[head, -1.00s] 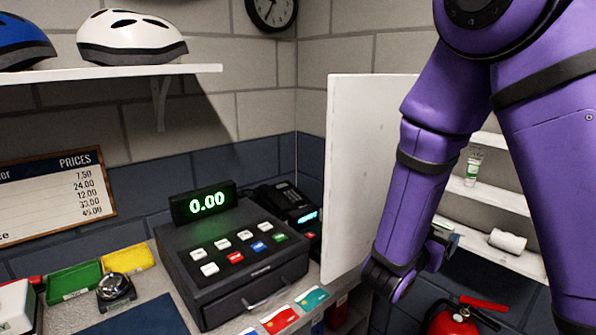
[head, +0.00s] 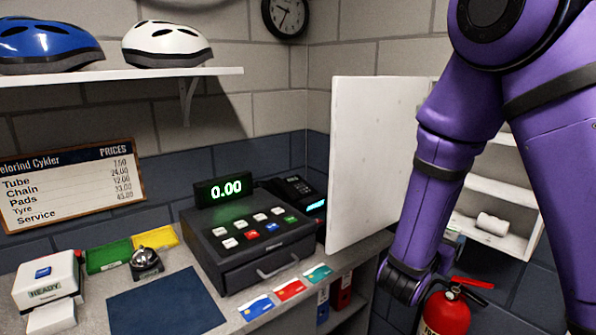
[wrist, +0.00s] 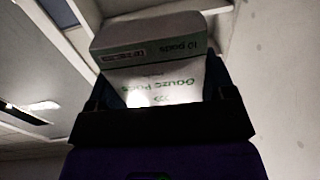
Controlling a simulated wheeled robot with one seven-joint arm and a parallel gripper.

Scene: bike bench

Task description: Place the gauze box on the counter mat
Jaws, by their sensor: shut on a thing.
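The gauze box (wrist: 150,52), white with green print, is between the fingers of my gripper (wrist: 160,85) in the wrist view. My gripper is shut on it. In the head view, the end of my arm is low at the right, in front of the open white cabinet door's right side, and I cannot make out the box there. The counter mat (head: 166,306), flat and dark blue, lies on the counter at the lower left, well left of my arm. Its visible top is bare.
A cash register (head: 250,240) stands right of the mat, with cards (head: 290,289) along the counter edge. A bell (head: 145,262), trays (head: 108,254) and a white box marked READY (head: 45,282) are behind and left. The white door (head: 375,160) and a fire extinguisher (head: 446,312) are near my arm.

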